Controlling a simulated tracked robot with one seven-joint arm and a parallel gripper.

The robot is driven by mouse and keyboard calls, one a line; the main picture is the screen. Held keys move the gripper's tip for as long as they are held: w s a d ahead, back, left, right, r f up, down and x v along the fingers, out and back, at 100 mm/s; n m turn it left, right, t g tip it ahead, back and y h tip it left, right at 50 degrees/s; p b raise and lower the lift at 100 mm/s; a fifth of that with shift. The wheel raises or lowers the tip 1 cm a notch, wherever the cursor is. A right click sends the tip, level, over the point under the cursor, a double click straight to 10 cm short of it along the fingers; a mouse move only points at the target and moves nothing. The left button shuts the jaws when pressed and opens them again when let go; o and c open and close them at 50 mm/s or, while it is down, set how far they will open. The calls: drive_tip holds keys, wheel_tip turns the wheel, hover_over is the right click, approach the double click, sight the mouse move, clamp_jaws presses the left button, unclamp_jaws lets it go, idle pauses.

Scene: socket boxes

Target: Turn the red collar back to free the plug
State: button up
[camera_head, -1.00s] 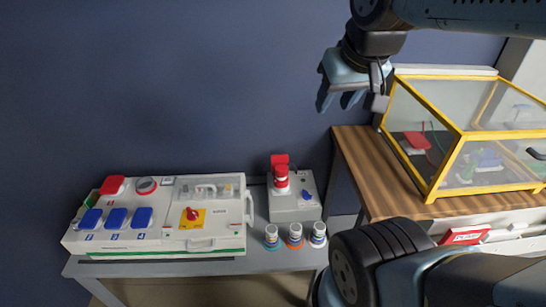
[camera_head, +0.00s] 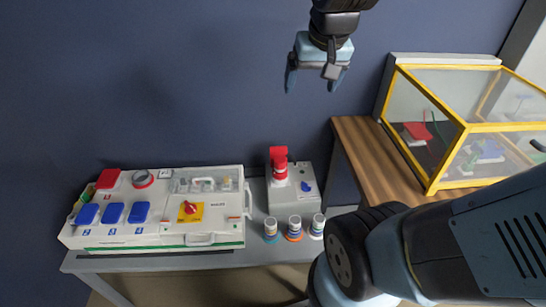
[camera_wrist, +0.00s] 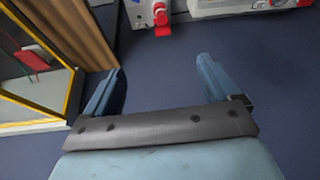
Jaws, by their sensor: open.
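The red collar (camera_head: 280,172) sits on a plug that stands upright on the small grey socket box (camera_head: 290,199), with a red lid raised behind it. The plug's lower end is hidden in the box.
A large white socket panel (camera_head: 215,224) with blue lids and a red-yellow switch stands left of the box. Several small capped plugs (camera_head: 294,229) stand in front. A yellow-framed clear case (camera_head: 432,185) stands on the wooden table (camera_head: 366,150) at right.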

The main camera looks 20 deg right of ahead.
drive_tip(key=w+f+m+g, duration=0.2)
drive_tip(key=w+f+m, duration=0.1)
drive_tip(key=w+f, duration=0.9)
drive_tip(key=m+g, duration=0.3)
hover_over(280, 169)
drive_tip(key=w, duration=0.2)
wheel_tip(280, 169, down, 19)
wheel_tip(280, 169, down, 14)
drive_tip(key=shift+s+d+f, duration=0.1)
drive_tip(key=shift+d+f, duration=0.05)
drive_tip(key=c, duration=1)
drive_tip(key=shift+d, duration=0.25)
drive_tip(key=shift+c, duration=0.3)
drive_tip(key=shift+a, duration=0.15)
